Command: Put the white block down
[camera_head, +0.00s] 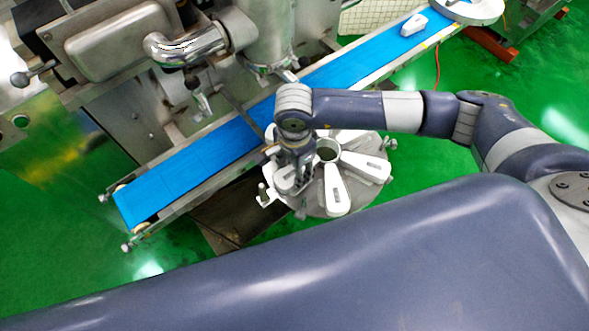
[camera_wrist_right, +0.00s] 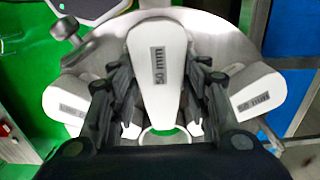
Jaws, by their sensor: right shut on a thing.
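My right gripper (camera_head: 288,188) is over the left part of a round metal rack (camera_head: 312,206). My left gripper is not in view.
Other white blocks, such as one at the rack's front (camera_head: 336,193) and one at its right (camera_head: 366,165), lie spread around the ring. A blue conveyor belt (camera_head: 170,182) runs close behind the rack. Another white piece (camera_head: 413,25) sits on its far end. The machine (camera_head: 115,45) stands behind.

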